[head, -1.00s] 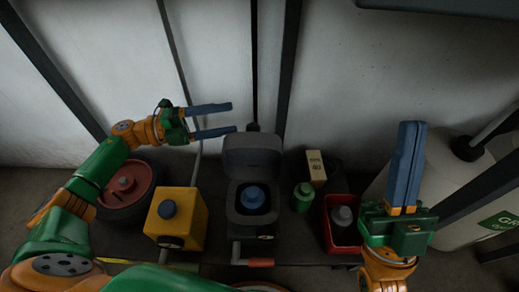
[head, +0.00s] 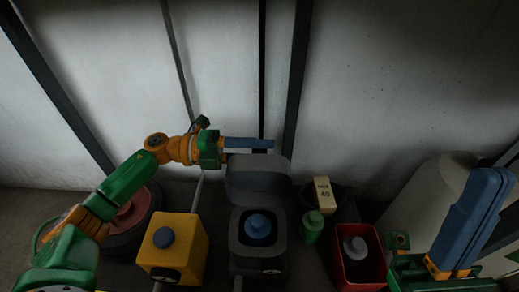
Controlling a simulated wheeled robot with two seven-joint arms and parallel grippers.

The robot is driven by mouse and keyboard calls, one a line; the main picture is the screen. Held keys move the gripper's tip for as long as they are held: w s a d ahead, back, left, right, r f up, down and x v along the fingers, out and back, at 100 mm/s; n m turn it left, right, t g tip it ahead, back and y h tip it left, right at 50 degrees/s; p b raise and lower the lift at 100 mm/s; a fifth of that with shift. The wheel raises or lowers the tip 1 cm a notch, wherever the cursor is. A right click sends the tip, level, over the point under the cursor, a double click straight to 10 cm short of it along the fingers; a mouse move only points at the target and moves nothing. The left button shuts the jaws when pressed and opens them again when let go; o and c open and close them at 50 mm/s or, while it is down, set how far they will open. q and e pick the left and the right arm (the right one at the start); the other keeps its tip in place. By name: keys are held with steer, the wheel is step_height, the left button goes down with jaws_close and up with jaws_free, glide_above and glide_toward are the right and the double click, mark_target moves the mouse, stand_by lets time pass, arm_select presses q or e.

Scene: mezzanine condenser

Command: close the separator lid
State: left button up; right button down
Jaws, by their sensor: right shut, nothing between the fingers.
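The separator is a dark grey box (head: 238,262) in the middle of the head view. Its lid (head: 258,183) is hinged at the back and stands raised, so the box is open. A blue round cap (head: 257,226) shows inside the opening. My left gripper (head: 270,143) is level with the top of the raised lid, in front of or above its edge in the picture; I cannot tell if it touches. Only one blue finger shows clearly, so its opening is unclear. My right gripper (head: 490,175) is shut and empty at the far right, pointing up, away from the separator.
A yellow box (head: 190,250) with a grey knob stands left of the separator, with a dark red wheel-like part (head: 128,215) beyond. On the right are a green bottle (head: 312,228), a cream carton (head: 324,194) and a red bin (head: 370,268). A pale tank (head: 425,205) stands near my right gripper.

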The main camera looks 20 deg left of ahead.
arm_select(q)
jaws_close()
stand_by(1.1)
